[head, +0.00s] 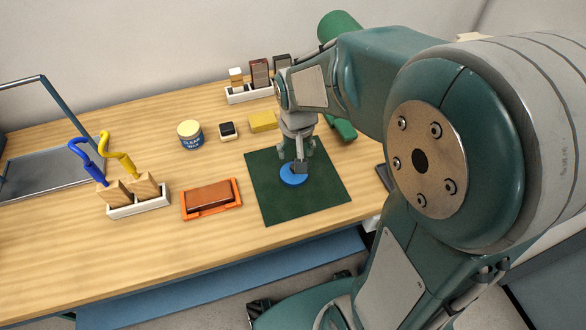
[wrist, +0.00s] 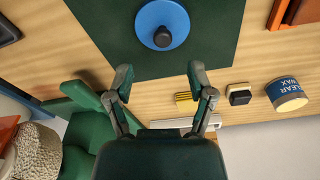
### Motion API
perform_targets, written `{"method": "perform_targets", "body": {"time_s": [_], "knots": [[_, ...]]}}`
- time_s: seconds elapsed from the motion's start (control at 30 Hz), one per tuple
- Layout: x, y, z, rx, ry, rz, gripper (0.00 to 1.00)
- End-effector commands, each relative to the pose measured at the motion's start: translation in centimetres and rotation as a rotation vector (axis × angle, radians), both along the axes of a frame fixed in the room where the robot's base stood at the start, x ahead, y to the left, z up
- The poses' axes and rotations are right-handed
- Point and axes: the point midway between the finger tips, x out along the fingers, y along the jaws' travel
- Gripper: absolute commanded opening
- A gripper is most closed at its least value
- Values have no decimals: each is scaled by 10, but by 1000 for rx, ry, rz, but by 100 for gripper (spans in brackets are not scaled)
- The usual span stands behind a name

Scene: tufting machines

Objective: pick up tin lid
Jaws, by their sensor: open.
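The tin lid (head: 292,176) is a round blue disc lying flat on a dark green mat (head: 270,205). In the wrist view the blue lid (wrist: 150,18) shows a dark round knob (wrist: 162,38) standing on it. My gripper (head: 299,166) is above the mat at the lid in the head view and covers part of it. In the wrist view my gripper (wrist: 160,76) has its two fingers spread wide, with nothing between them, and the lid lies beyond the fingertips. The exact height above the lid is hard to tell.
A clear wax tin (head: 190,135), a small black-topped block (head: 228,131) and a yellow block (head: 262,121) stand behind the mat. An orange tray (head: 211,214) with a brown block lies left of it. A white holder (head: 138,206) holds blue- and yellow-handled tools.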

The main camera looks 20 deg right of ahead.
Motion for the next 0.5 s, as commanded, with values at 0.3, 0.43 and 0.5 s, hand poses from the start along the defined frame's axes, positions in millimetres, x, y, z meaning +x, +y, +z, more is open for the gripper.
{"method": "perform_targets", "body": {"time_s": [0.3, 0.43, 0.5], "knots": [[2, 2, -34, 1, 3, 0, 70], [4, 3, -54, 1, 4, 1, 70], [5, 3, -62, 1, 3, 0, 70]]}}
